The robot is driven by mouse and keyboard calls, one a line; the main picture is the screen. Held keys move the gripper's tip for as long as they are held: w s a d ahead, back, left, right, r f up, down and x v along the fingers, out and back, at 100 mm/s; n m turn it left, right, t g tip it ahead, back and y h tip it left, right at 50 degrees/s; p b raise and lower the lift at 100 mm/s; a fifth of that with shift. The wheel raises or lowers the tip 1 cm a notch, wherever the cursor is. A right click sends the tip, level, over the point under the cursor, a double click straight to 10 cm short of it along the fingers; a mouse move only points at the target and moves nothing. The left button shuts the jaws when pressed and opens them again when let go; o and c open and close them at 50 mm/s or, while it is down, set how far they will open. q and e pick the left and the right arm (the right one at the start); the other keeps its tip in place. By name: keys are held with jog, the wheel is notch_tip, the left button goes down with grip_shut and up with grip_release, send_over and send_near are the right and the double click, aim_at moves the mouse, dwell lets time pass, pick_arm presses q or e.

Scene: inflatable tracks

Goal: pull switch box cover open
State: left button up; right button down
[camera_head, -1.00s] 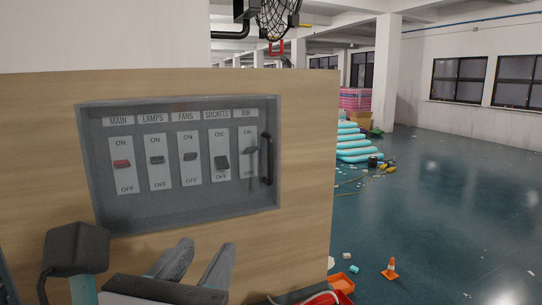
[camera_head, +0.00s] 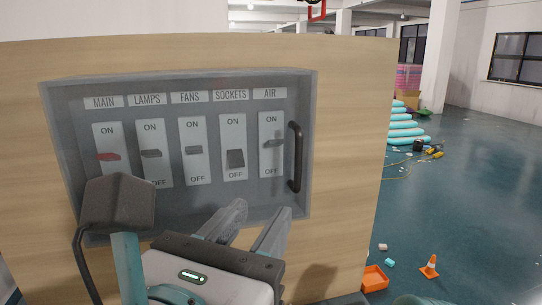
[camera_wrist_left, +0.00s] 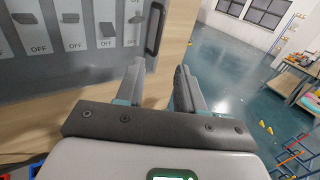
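The switch box cover (camera_head: 190,205) is a clear grey panel, shut over a row of switches labelled MAIN, LAMPS, FANS, SOCKETS and AIR. Its dark upright handle (camera_head: 296,157) is at the cover's right edge. The handle also shows in the left wrist view (camera_wrist_left: 155,28), beyond the fingertips. My left gripper (camera_head: 262,212) is open and empty, below and left of the handle and apart from it. In the left wrist view the left gripper's fingers (camera_wrist_left: 160,70) are spread, with wood panel and floor between them. My right gripper is not in view.
The box is mounted on a wooden panel (camera_head: 345,150). To the right the floor (camera_head: 470,200) is mostly open, with an orange cone (camera_head: 429,266), an orange tray (camera_head: 374,279) and small blocks. Turquoise inflatables (camera_head: 405,130) lie farther back.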

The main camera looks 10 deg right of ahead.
aim_at(299, 161)
pick_arm(q)
jog(key=p+x, duration=0.2)
jog(key=x, duration=1.4)
jog(key=shift+a, duration=0.2)
jog(key=shift+c, duration=0.7)
grip_shut()
